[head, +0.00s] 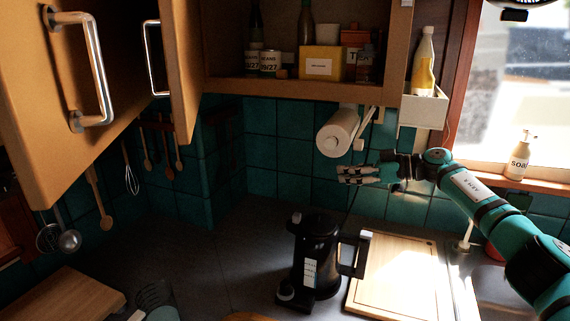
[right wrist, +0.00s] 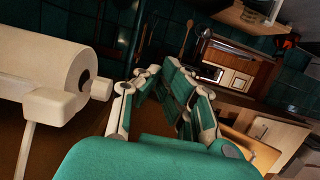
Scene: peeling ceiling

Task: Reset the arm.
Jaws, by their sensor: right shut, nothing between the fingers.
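My right arm (head: 480,205), teal and black, reaches in from the right in the head view. Its gripper (head: 345,174) is shut and empty, pointing left in front of the teal tiled wall, just below the paper towel roll (head: 337,132). In the right wrist view the gripper fingers (right wrist: 168,85) show in the middle with nothing held. The white paper roll (right wrist: 40,60) is close by on the left there. My left gripper is not in view.
Above, an open cabinet (head: 300,88) holds bottles, cans and boxes; its doors (head: 120,50) swing out at upper left. A soap bottle (head: 518,160) sits on the window sill.

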